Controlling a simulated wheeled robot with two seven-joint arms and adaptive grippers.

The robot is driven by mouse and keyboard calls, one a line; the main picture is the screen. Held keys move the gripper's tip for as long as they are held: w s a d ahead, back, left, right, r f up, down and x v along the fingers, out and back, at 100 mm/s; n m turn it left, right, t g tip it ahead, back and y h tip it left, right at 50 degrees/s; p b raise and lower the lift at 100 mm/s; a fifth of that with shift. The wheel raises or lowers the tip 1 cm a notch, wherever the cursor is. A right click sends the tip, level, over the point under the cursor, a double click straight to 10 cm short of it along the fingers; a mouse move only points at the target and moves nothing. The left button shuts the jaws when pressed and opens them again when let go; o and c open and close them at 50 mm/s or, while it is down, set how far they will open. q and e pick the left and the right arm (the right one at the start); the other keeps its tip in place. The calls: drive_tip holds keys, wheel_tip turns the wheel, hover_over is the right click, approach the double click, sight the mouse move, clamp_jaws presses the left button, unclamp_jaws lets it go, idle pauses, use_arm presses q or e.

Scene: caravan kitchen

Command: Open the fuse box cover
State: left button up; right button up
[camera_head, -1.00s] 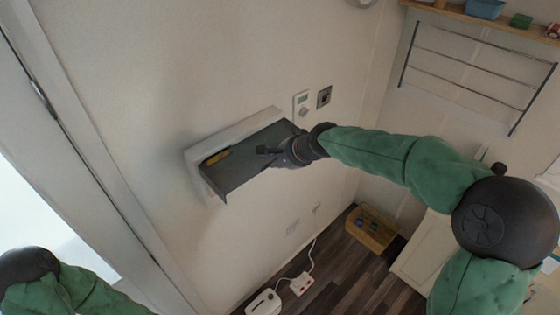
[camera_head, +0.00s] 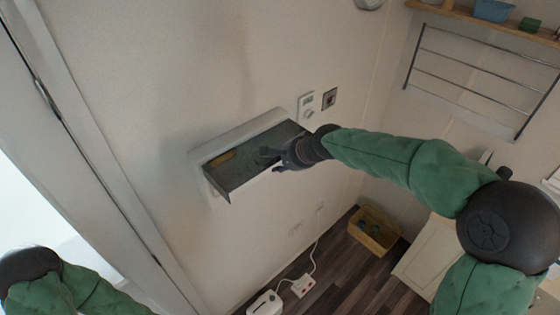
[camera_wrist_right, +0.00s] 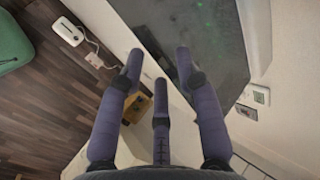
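The fuse box (camera_head: 196,158) is a white-framed box on the wall in the head view. My left gripper is out of view.
A thermostat (camera_head: 305,101) and a switch (camera_head: 329,99) are on the wall right of the box. A metal rack (camera_head: 470,80) hangs at the upper right. A wooden crate (camera_head: 374,232) and a white power strip (camera_head: 303,285) are on the floor below.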

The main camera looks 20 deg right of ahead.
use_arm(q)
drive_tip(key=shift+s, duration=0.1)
use_arm(e)
drive_tip(key=v, duration=1.2)
drive_tip(key=shift+s, duration=0.15)
drive_tip(key=shift+f, duration=0.1)
